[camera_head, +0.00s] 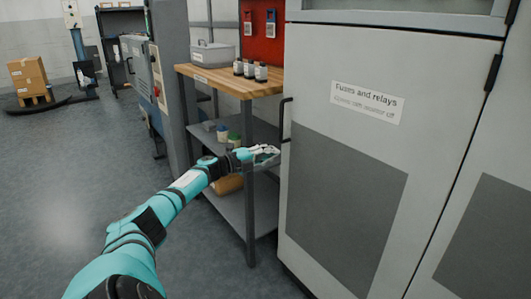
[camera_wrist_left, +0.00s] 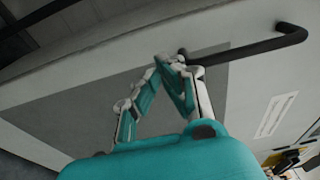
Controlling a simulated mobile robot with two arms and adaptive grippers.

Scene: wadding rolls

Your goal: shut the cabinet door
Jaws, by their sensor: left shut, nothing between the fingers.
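The cabinet door (camera_head: 335,125) is light grey with a dark grey lower panel and a "Fuses and relays" label (camera_head: 366,102). It fills the right half of the head view, hinged on its right side. It looks flush or nearly flush with its frame; I cannot tell whether a small gap remains. Its black bar handle (camera_head: 286,120) is at the left edge, and also shows in the left wrist view (camera_wrist_left: 250,46). My left gripper (camera_head: 272,152) is shut and empty, just below the handle's lower end. In the wrist view its fingertips (camera_wrist_left: 172,62) meet beside the handle; contact is unclear. My right gripper is out of view.
Open floor (camera_head: 50,170) lies on the left. Cardboard boxes (camera_head: 28,75) stand far off.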

